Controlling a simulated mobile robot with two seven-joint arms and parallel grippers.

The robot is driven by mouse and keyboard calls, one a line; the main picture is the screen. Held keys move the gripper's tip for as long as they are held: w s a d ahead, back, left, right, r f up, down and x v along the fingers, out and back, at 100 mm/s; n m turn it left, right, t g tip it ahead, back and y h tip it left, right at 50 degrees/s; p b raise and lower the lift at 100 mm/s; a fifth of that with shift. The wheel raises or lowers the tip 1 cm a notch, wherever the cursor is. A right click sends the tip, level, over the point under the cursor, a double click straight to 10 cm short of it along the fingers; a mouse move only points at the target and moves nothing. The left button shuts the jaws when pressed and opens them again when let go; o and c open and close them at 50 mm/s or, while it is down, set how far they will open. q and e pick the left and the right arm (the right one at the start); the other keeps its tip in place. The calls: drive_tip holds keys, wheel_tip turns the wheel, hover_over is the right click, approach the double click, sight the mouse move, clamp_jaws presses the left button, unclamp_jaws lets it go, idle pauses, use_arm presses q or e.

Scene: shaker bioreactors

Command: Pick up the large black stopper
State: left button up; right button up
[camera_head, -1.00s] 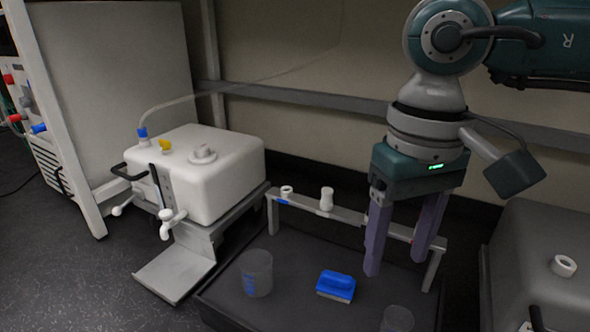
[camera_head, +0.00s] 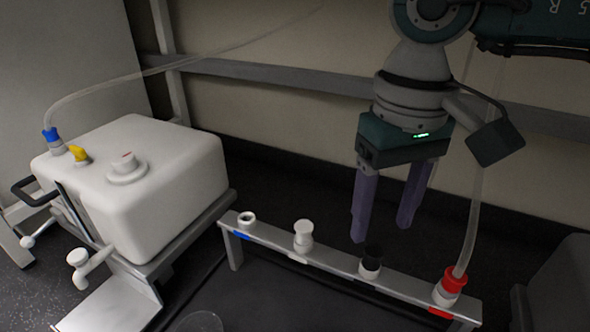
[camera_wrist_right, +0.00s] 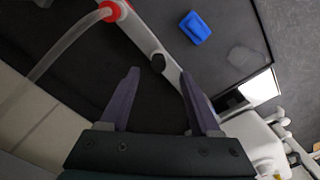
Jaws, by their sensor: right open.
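The black stopper (camera_head: 372,254) stands on a white base on the narrow metal rack (camera_head: 335,262), right of the rack's middle. It also shows in the right wrist view (camera_wrist_right: 158,62), between and just beyond the fingertips. My right gripper (camera_head: 382,231) is open, with purple fingers pointing down, above and slightly behind the stopper. In the wrist view the gripper (camera_wrist_right: 159,73) has nothing between its fingers. The gripper appears apart from the stopper. My left gripper is not in view.
A white ring (camera_head: 246,219) and a white stopper (camera_head: 303,236) stand left on the rack. A red-collared fitting (camera_head: 450,288) with a clear tube (camera_head: 474,215) stands at its right end. A white tank (camera_head: 160,185) is at left.

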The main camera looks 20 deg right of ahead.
sight(374, 251)
drive_tip(key=f+b, duration=0.2)
drive_tip(key=f, duration=0.1)
drive_tip(key=f+b, duration=0.2)
drive_tip(key=shift+w+d+f, duration=0.2)
drive_tip(key=shift+w+f, duration=0.05)
drive_tip(key=shift+w, duration=0.05)
drive_tip(key=shift+f+b, duration=0.3)
drive_tip(key=shift+s+a+r, duration=0.1)
drive_tip(key=shift+s, duration=0.05)
drive_tip(key=shift+c, duration=0.3)
drive_tip(key=c, duration=0.4)
clamp_jaws()
